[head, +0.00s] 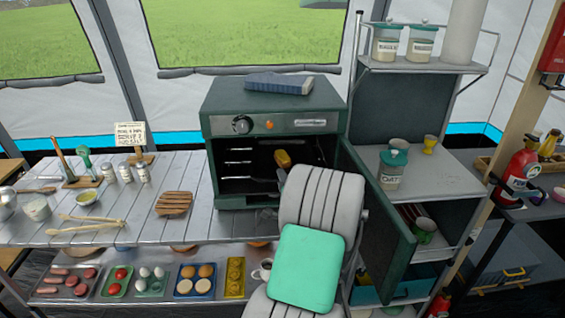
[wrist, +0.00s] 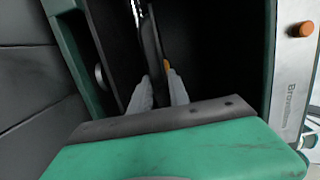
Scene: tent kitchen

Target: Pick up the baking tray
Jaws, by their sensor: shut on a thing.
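The baking tray is a dark flat sheet, seen nearly edge-on in the wrist view (wrist: 152,45). My gripper (wrist: 157,83) is shut on its near edge, with one pale finger on each side. The tray is inside the oven (head: 270,95), whose door (head: 377,205) stands open to the right. A yellow item (head: 283,158) shows inside the oven, and a bit of yellow appears beside the tray in the wrist view. In the head view my arm hides my gripper and much of the oven's lower interior.
The slatted table (head: 110,225) at left holds utensils, jars and a wooden board. Shelves with jars and cups (head: 440,165) stand right, behind the open door. Food trays (head: 150,282) sit on the lower shelf.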

